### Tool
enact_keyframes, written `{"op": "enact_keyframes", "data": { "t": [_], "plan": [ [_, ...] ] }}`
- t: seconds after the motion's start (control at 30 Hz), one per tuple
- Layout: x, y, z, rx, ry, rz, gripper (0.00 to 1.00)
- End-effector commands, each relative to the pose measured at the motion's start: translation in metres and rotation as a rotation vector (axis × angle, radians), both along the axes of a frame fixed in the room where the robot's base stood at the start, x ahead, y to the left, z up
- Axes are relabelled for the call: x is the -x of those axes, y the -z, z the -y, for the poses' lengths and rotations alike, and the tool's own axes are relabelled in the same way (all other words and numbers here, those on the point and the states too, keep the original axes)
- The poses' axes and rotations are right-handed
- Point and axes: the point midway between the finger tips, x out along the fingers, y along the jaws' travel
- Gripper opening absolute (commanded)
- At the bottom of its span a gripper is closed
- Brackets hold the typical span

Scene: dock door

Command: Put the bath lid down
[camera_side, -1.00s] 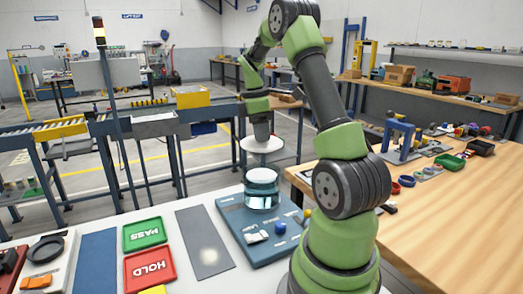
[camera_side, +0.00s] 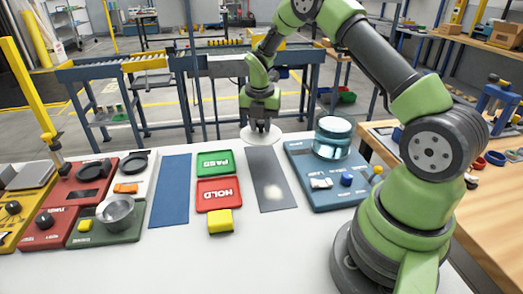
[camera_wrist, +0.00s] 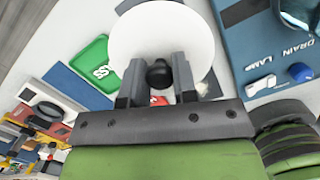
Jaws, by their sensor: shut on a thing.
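My gripper (camera_side: 262,125) is shut on the black knob (camera_wrist: 158,73) of the white round bath lid (camera_side: 262,135). The lid hangs level under the jaws at the far end of the dark grey mat (camera_side: 270,182). In the wrist view the lid (camera_wrist: 162,32) shows as a broad white disc beyond the fingers. Whether it touches the mat or hangs above it I cannot tell. The glass bath (camera_side: 332,140) with bluish liquid stands open on the blue board (camera_side: 311,200), to the right of the lid and apart from it.
Left of the mat lie a green PASS tray (camera_side: 219,172), a red HOLD tray (camera_side: 218,203), a yellow block (camera_side: 220,221) and a blue mat (camera_side: 171,190). A metal bowl (camera_side: 116,212) sits farther left. The white table front (camera_side: 260,260) is clear.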

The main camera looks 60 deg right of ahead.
Motion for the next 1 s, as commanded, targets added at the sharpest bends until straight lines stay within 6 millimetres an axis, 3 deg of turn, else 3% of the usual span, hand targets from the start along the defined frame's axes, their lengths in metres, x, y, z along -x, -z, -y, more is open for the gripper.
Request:
{"op": "enact_keyframes", "data": {
  "t": [0.1, 0.5, 0.9, 0.93, 1.0],
  "plan": [
    [0.001, 0.02, 0.0, -0.001, 0.003, -0.002, 0.02],
    [0.001, 0.068, 0.001, 0.0, 0.007, 0.0, 0.02],
    [0.0, 0.073, 0.001, 0.001, 0.007, 0.001, 0.02],
    [0.0, 0.072, 0.001, 0.001, 0.007, 0.001, 0.31],
    [0.0, 0.072, 0.001, 0.001, 0.007, 0.001, 0.47]
  ]
}}
